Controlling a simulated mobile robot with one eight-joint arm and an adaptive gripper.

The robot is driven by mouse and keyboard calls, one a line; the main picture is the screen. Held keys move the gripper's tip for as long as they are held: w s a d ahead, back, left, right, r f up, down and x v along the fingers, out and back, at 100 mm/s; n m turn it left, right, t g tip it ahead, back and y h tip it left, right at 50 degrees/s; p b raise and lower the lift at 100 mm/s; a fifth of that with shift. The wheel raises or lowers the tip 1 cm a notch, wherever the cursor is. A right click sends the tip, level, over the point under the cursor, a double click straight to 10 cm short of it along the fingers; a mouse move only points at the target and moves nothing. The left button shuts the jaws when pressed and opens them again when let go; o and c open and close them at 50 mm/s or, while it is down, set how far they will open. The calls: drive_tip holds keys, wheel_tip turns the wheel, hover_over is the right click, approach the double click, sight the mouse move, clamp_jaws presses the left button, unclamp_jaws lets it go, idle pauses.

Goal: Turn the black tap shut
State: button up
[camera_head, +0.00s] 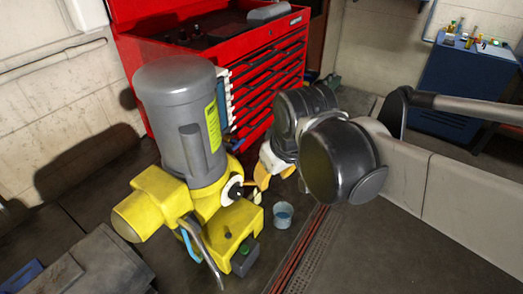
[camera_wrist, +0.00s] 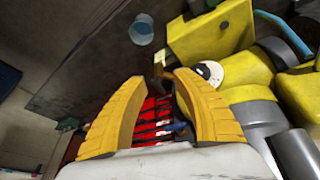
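The yellow machine (camera_head: 208,205) with a grey motor (camera_head: 182,115) stands left of centre in the head view. A white disc with a black centre (camera_head: 233,190) is on its side facing my gripper. It also shows in the wrist view (camera_wrist: 207,72). A small brass-coloured fitting with a dark part (camera_wrist: 160,62) shows beside the disc; I cannot tell for sure whether this is the black tap. My gripper (camera_head: 272,178) is open, its yellow fingers apart and empty. In the wrist view the fitting is just beyond the fingertips (camera_wrist: 158,78), apparently apart from them.
A bluish cup (camera_head: 283,216) stands below the machine's side, and shows in the wrist view (camera_wrist: 141,30). A red tool chest (camera_head: 265,75) stands behind. A blue cabinet (camera_head: 460,85) is at the far right. A grey block (camera_head: 95,265) is at lower left.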

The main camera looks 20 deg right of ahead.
drive_tip(key=w+r+n+g+p, duration=0.1)
drive_tip(key=w+p, duration=0.1)
drive_tip(key=w, duration=0.1)
drive_tip(key=w+r+n+g+p, duration=0.1)
drive_tip(key=w+g+p, duration=0.1)
drive_tip(key=w+p, duration=0.1)
drive_tip(key=w+r+n+g+p, duration=0.1)
drive_tip(key=w+n+p, duration=0.1)
drive_tip(key=w, duration=0.1)
drive_tip(key=shift+d+p, duration=0.1)
drive_tip(key=shift+p, duration=0.2)
wheel_tip(320, 180, down, 11)
drive_tip(key=shift+r+b, duration=0.1)
drive_tip(key=shift+b, duration=1.15)
clamp_jaws()
